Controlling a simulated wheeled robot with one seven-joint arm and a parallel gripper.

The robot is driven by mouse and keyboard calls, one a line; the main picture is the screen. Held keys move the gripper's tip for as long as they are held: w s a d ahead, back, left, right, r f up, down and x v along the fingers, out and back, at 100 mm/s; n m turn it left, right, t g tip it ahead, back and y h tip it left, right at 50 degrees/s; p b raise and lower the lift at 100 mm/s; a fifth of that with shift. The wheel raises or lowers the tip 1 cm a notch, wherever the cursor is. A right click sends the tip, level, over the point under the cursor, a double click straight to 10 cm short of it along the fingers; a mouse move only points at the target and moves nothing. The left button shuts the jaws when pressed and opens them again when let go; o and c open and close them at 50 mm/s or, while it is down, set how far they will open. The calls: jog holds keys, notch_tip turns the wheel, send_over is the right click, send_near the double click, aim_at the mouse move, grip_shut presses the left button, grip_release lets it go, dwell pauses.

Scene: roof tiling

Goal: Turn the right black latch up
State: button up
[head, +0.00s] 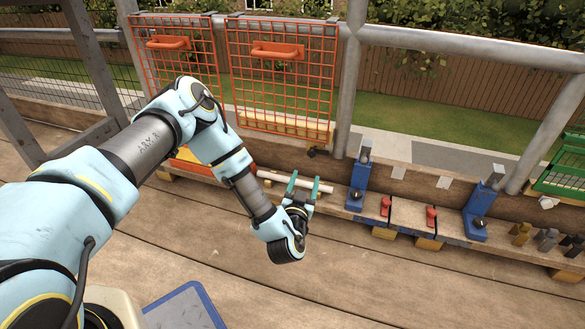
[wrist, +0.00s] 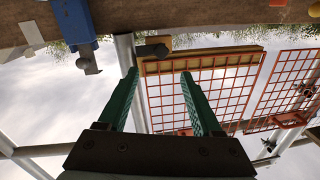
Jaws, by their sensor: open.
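A small black latch (head: 315,152) sits below the lower right corner of the right orange mesh panel (head: 281,75). In the wrist view, a dark latch-like piece (wrist: 152,50) shows beside the panel's yellow board, close to the grey post and just beyond my fingertips. My gripper (head: 303,184) is open and empty, with its green fingers pointing toward the low wooden wall below and slightly left of the latch. In the wrist view, my gripper (wrist: 159,73) has its fingers well apart. The left panel's lower part is partly hidden by my arm.
Grey post (head: 349,80) stands right of the panel. A low ledge holds a white tube (head: 296,180), blue stands (head: 358,182) (head: 483,208), red pieces (head: 432,217) and small weights (head: 548,240). A green crate (head: 565,168) is far right. The plank floor in front is mostly clear.

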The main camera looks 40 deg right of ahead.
aim_at(311, 155)
jog(key=b+x, duration=0.4)
jog(key=x, duration=0.5)
jog(key=shift+w+d+f, duration=0.1)
jog(key=shift+w+d, duration=0.05)
jog(key=shift+w, duration=0.15)
jog(key=shift+w+d, duration=0.3)
jog(key=shift+d, duration=0.15)
grip_shut()
